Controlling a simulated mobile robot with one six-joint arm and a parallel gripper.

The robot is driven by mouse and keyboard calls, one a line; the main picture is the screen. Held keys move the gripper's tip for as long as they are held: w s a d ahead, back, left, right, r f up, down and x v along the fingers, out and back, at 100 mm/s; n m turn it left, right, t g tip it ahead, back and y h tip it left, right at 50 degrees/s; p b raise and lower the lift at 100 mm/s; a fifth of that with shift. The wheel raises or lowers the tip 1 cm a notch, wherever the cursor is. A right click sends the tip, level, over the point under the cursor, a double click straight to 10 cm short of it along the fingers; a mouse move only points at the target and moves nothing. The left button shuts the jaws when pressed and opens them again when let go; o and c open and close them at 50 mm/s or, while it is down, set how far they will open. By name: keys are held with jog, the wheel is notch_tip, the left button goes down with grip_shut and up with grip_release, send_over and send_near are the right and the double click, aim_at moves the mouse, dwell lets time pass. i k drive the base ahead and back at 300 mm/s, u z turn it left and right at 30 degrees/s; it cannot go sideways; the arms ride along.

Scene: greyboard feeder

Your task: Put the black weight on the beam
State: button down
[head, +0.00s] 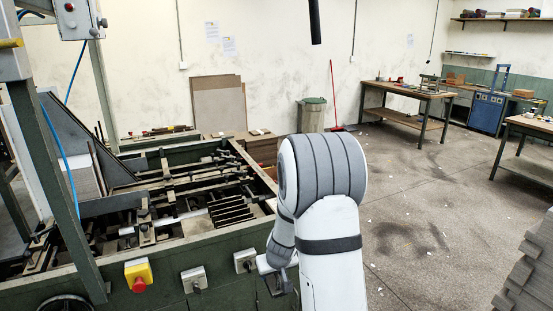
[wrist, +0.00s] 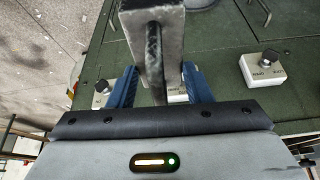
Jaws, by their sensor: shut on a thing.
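In the wrist view my gripper (wrist: 160,88) has its two blue fingers on either side of a dark grey, blocky weight (wrist: 150,20). It is shut on this weight, which has a dark slot or bar down its middle and paler worn faces. The weight sticks out beyond the fingertips, in front of a green machine panel. I cannot pick out the beam with certainty in either view.
The green feeder machine (head: 75,285) fills the left, with rods and bars on top. Grey stacked boards (head: 527,270) stand at right. The floor between is open.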

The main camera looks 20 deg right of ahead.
aim_at(267, 179)
jog(key=u, duration=0.7)
jog(key=i, duration=0.15)
jog(key=z, duration=2.65)
jog(key=i, duration=4.8)
jog(key=u, duration=0.95)
